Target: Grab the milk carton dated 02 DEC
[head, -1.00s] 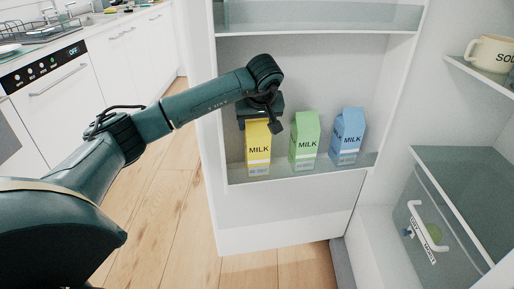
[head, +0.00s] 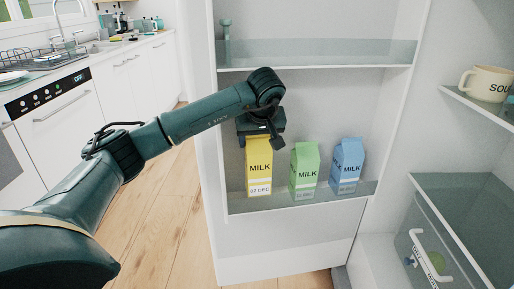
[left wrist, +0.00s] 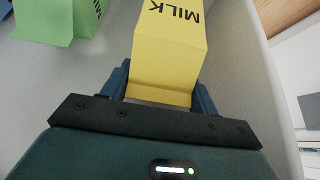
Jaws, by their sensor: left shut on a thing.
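The yellow milk carton (head: 259,170) is in the fridge door shelf and its label reads 02 DEC. My left gripper (head: 261,138) is above it and shut on its top. In the left wrist view the yellow carton (left wrist: 170,45) sits between the two blue fingers of my left gripper (left wrist: 160,88). The carton is upright, and its base appears slightly raised, near the top of the shelf's clear front lip. A green milk carton (head: 304,170) and a blue milk carton (head: 347,165) stand to its right; their date labels are too blurred to read. My right gripper is out of view.
The clear lip (head: 320,199) of the door shelf runs in front of the cartons. Another door shelf (head: 318,54) is above. A soup mug (head: 487,83) stands on a fridge shelf at right, above a clear drawer (head: 425,235). Open wooden floor lies at left.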

